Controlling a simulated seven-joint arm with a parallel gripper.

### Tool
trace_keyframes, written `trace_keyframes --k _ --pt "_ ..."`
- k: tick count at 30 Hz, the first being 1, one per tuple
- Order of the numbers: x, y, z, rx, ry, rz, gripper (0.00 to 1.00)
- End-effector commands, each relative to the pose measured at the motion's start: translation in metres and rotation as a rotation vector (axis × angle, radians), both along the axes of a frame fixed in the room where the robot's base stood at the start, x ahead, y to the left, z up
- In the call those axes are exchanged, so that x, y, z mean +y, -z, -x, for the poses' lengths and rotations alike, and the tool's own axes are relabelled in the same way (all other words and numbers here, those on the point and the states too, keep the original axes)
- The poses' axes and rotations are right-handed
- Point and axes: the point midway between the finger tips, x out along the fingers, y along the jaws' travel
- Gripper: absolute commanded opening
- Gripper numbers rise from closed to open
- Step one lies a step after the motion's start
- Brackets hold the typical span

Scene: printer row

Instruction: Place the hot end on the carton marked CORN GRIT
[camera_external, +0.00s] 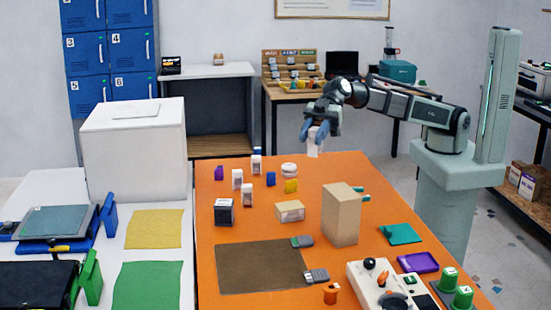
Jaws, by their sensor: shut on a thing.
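My gripper (317,127) is above the far part of the orange table, fingers pointing down. It is shut on a small white upright thing (314,148), held at its upper part; I cannot tell whether this is the hot end. Small white cartons stand at the table's far left: one (256,165) at the back, one (237,179) to its left and one (247,197) nearer. A low tan carton (289,211) and a tall tan box (341,215) stand mid-table. No marking is readable, so I cannot tell which carton says CORN GRIT.
The orange table (205,255) also bears a dark box (224,212), a brown mat (258,267), a purple tray (418,262) and a control box (375,285). Small purple, blue and yellow pieces stand near the white cartons. The table's far right part is fairly clear.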

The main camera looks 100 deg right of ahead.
Motion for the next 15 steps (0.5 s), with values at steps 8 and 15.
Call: trace_keyframes --k 8,15 --pt "0.020 -0.001 0.060 0.000 -0.372 -0.002 0.02" --pt "0.020 0.002 0.085 -0.001 -0.572 0.000 0.02"
